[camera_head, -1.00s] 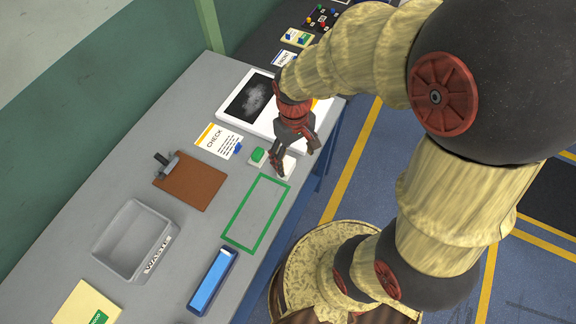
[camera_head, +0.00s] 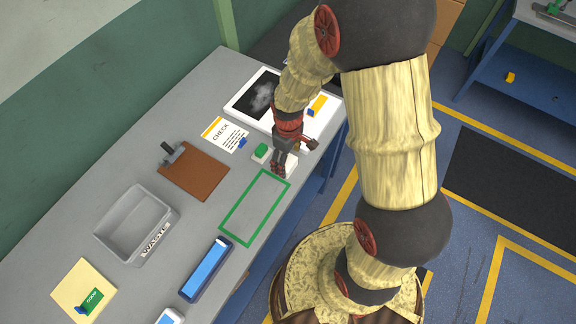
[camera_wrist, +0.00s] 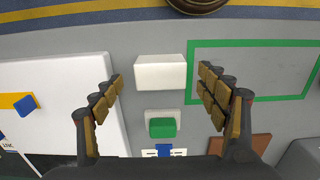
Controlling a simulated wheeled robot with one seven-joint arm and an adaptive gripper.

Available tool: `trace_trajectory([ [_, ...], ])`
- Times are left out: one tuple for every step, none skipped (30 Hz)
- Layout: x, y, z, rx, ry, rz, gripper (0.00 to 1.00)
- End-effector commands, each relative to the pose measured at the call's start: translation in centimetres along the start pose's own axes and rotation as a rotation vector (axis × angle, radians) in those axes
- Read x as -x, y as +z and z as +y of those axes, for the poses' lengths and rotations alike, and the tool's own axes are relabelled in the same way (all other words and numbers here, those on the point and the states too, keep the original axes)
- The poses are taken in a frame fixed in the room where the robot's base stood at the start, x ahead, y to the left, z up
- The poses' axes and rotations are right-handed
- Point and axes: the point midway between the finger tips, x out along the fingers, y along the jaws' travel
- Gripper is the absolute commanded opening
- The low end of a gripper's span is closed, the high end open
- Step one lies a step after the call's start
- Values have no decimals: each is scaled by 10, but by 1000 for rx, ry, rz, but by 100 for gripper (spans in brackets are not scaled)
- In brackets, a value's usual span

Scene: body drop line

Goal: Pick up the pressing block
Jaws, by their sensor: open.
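A plain white block (camera_wrist: 160,72), which looks like the pressing block, lies on the grey bench beside the green-outlined rectangle. In the head view this white block (camera_head: 291,163) is partly hidden by my gripper (camera_head: 281,166). My gripper (camera_wrist: 163,78) is open and empty in the wrist view. Its fingers show on either side of the white block, apart from it in the picture. How high the fingertips are above the block is hard to tell. A green button (camera_wrist: 162,127) on a small white base sits next to the block; it also shows in the head view (camera_head: 262,150).
A white panel with a dark picture (camera_head: 236,108) lies behind my gripper. The CHECK card (camera_head: 224,134), brown clipboard (camera_head: 197,174), grey WASTE bin (camera_head: 118,214) and blue-topped tray (camera_head: 206,269) are also on the bench. The green-outlined rectangle (camera_head: 232,232) is empty.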

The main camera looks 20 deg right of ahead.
Motion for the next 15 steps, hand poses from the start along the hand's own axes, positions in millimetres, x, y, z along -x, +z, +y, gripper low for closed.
trace_trajectory([
  [-10, 1, -2, 0, -2, -3, 74],
  [-14, 1, -2, 0, -2, -3, 74],
  [-19, 1, -2, 0, -2, -3, 74],
  [-22, 0, -2, -1, -2, -2, 74],
  [-25, 0, -1, -1, -1, -2, 74],
  [-28, 0, -1, -1, -1, -1, 74],
  [-29, 0, -1, -1, -1, -1, 74],
  [-30, 0, -1, -1, -1, -1, 74],
  [-31, 0, -1, -1, 0, -1, 74],
  [-31, 0, -1, -1, 0, 0, 74],
  [-31, 0, -1, -1, 0, 0, 74],
  [-31, 0, -1, -1, 0, 0, 74],
  [-30, 0, -1, -1, 0, 0, 74],
  [-30, 0, -1, -1, 0, 0, 74],
  [-30, 0, -1, -1, 0, 0, 74],
])
